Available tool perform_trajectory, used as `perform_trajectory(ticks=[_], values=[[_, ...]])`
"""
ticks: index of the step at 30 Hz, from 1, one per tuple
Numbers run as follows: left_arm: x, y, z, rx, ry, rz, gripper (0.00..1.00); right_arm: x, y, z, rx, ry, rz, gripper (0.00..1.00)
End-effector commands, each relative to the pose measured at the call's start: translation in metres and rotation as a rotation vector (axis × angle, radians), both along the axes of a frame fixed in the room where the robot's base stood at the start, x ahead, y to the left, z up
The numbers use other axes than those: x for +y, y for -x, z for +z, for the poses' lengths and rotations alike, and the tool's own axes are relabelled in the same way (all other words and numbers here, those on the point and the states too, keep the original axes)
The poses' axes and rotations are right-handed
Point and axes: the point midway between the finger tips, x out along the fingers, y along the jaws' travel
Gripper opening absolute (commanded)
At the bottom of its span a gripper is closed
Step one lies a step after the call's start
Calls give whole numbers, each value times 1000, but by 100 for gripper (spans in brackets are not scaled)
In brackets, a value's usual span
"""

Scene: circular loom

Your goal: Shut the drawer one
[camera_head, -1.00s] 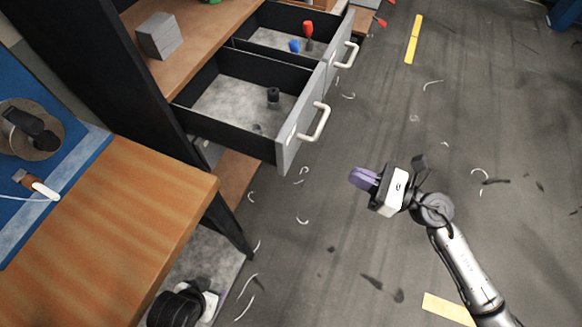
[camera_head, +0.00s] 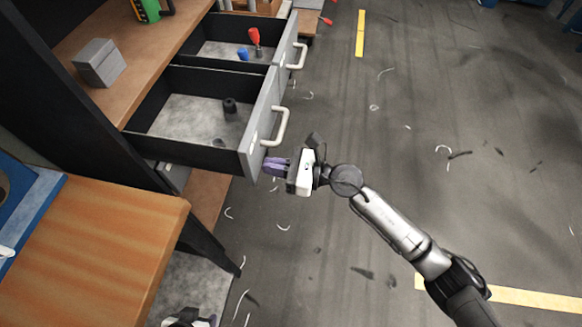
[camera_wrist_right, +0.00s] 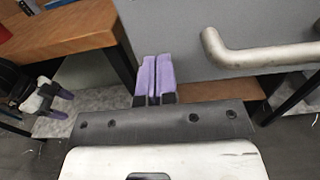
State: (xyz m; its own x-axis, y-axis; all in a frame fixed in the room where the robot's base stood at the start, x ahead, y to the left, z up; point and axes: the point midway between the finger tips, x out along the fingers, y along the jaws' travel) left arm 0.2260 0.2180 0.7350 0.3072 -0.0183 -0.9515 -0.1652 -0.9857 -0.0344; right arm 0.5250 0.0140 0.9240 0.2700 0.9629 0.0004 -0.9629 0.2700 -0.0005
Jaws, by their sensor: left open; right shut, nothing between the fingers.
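Two grey-fronted drawers with pale bar handles stand open side by side. The nearer drawer (camera_head: 190,110) holds a small black object (camera_head: 229,105). The farther drawer (camera_head: 235,50) holds a red-and-blue tool (camera_head: 254,40). I cannot tell which is drawer one. My right gripper (camera_head: 266,167) is shut and empty, its purple fingertips close to the nearer drawer's front, below its handle (camera_head: 276,126). In the right wrist view the fingers (camera_wrist_right: 154,62) are together in front of the grey front, left of the handle (camera_wrist_right: 260,55); contact is unclear. My left gripper (camera_wrist_right: 62,104) is open, low at the left.
A wooden table (camera_head: 95,250) stands at the lower left. A grey block (camera_head: 99,63) and a green object (camera_head: 148,10) are on the wooden shelf. The dark floor (camera_head: 480,100) to the right is open, with scattered scraps.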

Motion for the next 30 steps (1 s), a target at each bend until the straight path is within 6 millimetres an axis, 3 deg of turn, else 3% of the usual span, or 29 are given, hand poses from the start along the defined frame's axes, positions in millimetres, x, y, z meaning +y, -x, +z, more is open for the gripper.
perform_trajectory(ticks=[6, 22, 26, 30], values=[[0, 0, -2, 0, 0, 0, 64, 13, -4, 0, 0, 0, 0, 0], [0, 0, -2, 1, 0, 0, 64, 19, -6, 0, 0, 0, -1, 0], [0, 0, -1, 1, 0, 0, 64, 36, -10, 1, 0, -1, 1, 0], [0, 0, -1, 1, 1, 0, 64, 67, -19, 1, 0, -2, -4, 0]])
